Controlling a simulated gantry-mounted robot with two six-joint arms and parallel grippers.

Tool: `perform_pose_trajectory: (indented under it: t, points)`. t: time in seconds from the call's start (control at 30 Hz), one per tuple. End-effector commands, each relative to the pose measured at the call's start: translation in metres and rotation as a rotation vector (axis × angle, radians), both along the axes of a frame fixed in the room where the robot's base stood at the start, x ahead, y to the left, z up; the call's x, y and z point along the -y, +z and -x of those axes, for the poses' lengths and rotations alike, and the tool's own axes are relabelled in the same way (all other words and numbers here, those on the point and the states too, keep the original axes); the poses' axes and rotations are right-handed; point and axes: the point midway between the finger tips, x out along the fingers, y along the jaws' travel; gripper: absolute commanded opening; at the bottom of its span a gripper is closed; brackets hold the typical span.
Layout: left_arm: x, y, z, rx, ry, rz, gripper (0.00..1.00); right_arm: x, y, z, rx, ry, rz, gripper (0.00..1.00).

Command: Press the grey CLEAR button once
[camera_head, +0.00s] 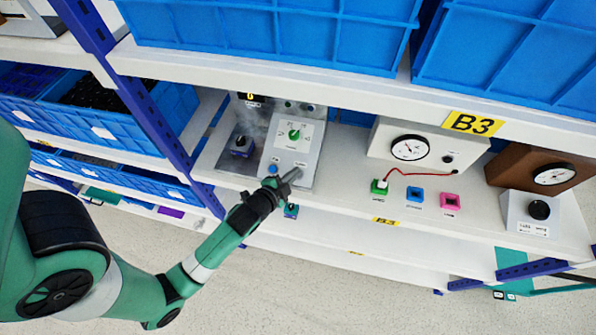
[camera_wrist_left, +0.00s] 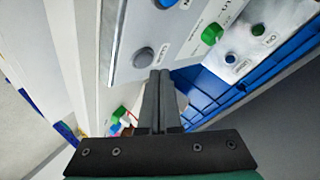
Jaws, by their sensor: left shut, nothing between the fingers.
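The control panel (camera_head: 308,150) stands on the white shelf, with a green rotary knob (camera_head: 294,134) on its face and a blue button (camera_head: 273,169) low on its left. In the left wrist view a round grey button (camera_wrist_left: 143,57) shows on the panel, beside the fingertips; its label is too small to read. The green knob (camera_wrist_left: 212,33) is farther right there. My left gripper (camera_head: 295,174) is shut and empty, its tips close to the panel's lower right; contact cannot be told. My right gripper is not in view.
A dark blue-topped device (camera_head: 241,145) stands left of the panel. To the right are a gauge box (camera_head: 383,140), green, blue (camera_head: 415,194) and pink (camera_head: 450,201) blocks, and a black-knob box (camera_head: 518,222). Blue crates (camera_head: 280,35) sit above.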

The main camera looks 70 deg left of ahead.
Motion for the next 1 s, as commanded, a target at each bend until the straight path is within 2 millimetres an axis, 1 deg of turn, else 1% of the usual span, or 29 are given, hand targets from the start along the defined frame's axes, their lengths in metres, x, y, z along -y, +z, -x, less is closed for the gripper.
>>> perform_pose_trajectory:
  t: [0.27,0.37,0.6,0.8,1.0]
  points:
    - [0.0,0.001,0.0,0.001,-0.001,0.0,0.0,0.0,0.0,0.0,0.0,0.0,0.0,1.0]
    - [0.002,0.007,0.001,0.0,-0.001,-0.001,0.0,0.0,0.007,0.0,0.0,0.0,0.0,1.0]
    - [0.009,0.03,0.006,0.0,-0.002,0.0,0.0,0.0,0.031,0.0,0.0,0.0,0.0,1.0]
    - [0.015,0.047,0.01,0.001,-0.002,-0.001,0.0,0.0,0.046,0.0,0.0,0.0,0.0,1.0]
    - [0.015,0.046,0.011,0.001,0.001,-0.001,0.0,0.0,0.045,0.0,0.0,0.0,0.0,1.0]
